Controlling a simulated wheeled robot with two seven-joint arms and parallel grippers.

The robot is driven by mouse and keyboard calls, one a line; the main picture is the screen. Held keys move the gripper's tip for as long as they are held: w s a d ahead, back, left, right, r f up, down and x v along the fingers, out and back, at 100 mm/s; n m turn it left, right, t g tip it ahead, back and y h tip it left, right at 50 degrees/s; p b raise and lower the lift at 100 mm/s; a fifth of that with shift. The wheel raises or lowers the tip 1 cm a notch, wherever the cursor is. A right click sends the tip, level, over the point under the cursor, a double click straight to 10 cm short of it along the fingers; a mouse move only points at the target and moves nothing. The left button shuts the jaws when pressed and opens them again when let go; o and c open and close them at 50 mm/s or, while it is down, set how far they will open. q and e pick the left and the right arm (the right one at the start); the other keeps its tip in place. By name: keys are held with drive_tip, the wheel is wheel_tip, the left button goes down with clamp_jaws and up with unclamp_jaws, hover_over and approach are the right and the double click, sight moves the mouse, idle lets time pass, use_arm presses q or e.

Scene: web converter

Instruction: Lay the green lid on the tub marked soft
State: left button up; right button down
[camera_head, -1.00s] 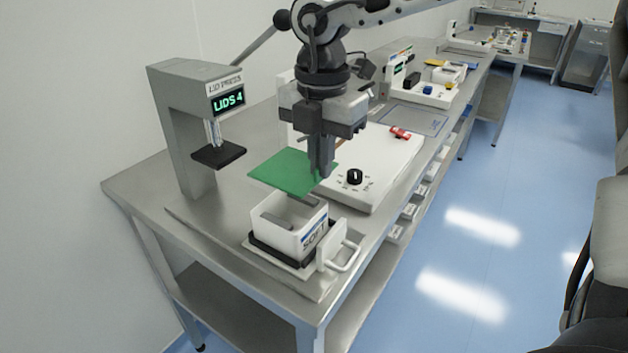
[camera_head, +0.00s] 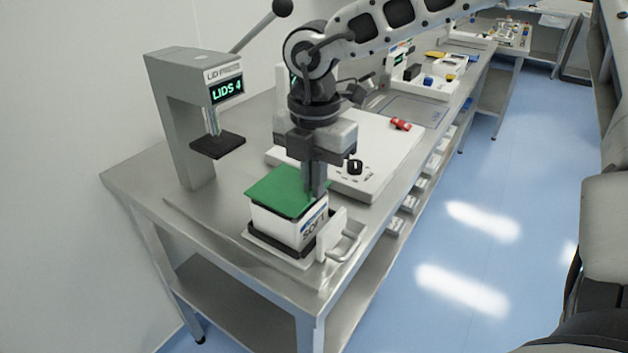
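The green lid (camera_head: 278,190) lies flat over the top of the white tub (camera_head: 277,227) marked SOFT and covers its opening. The tub stands in a black holder on a white sliding carrier with a handle (camera_head: 343,243), at the near end of the steel bench. My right gripper (camera_head: 316,196) points down at the lid's right edge, with its fingers together at that edge. It appears shut on the lid; the fingertips hide the exact contact. Whether the lid is fully seated on the rim I cannot tell. My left gripper is out of view.
A grey lid press (camera_head: 180,115) with a LIDS 4 display stands left of the tub, its black plate (camera_head: 217,145) raised. A white panel with a black knob (camera_head: 355,167) and a red part (camera_head: 401,124) lies behind. The blue floor right is clear.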

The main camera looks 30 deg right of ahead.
drive_tip(key=shift+f, duration=0.3)
drive_tip(key=shift+r, duration=0.1)
drive_tip(key=c, duration=1.6)
unclamp_jaws()
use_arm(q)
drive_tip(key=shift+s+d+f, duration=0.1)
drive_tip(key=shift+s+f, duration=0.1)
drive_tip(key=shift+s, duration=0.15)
